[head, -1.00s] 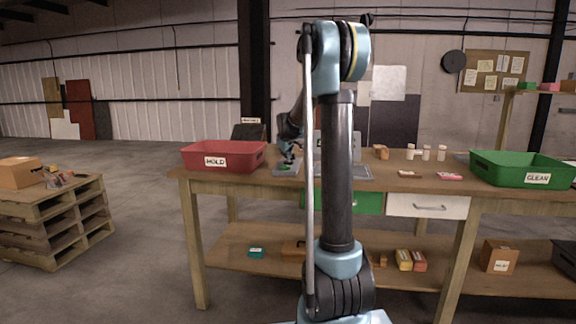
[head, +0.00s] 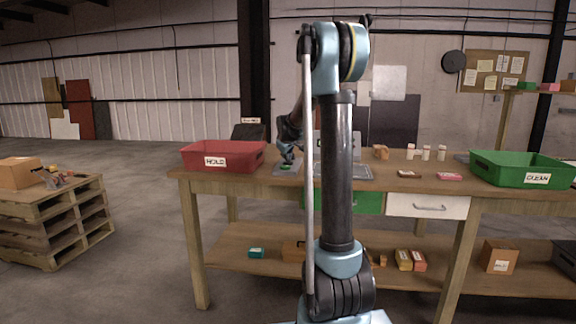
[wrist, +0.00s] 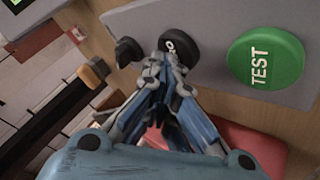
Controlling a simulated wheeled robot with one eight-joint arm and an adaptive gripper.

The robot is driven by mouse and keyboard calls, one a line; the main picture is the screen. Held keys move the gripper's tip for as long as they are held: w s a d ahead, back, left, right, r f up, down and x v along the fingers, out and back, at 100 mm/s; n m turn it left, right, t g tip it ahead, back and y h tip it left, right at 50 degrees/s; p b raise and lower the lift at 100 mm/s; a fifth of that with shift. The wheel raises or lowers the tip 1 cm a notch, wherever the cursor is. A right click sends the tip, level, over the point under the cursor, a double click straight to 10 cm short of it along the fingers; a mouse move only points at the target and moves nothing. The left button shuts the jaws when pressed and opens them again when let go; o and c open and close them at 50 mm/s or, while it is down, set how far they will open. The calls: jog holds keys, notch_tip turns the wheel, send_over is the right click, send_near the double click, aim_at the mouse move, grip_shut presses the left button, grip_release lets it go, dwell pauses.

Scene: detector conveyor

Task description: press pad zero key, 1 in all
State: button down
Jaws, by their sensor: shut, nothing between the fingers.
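The zero key is a round black button (wrist: 172,42) with a white 0, on a grey panel (wrist: 212,22) in the wrist view. My gripper (wrist: 168,66) is shut and empty, its fingertips at the near edge of that key and overlapping it in the picture. I cannot tell if they touch it. A second black knob or key (wrist: 128,52) is just left of it. A large green TEST button (wrist: 265,58) is to the right.
A red HOLD bin (head: 212,170) stands left of the panel on the wooden bench (head: 270,184). A green CLEAR bin (head: 545,180) is at the bench's right end. Small bottles (head: 426,153) stand at the back. My arm column hides part of the bench's middle.

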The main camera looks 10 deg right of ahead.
aim_at(286, 162)
jog(key=shift+r, duration=0.85)
jog(key=shift+r, duration=2.5)
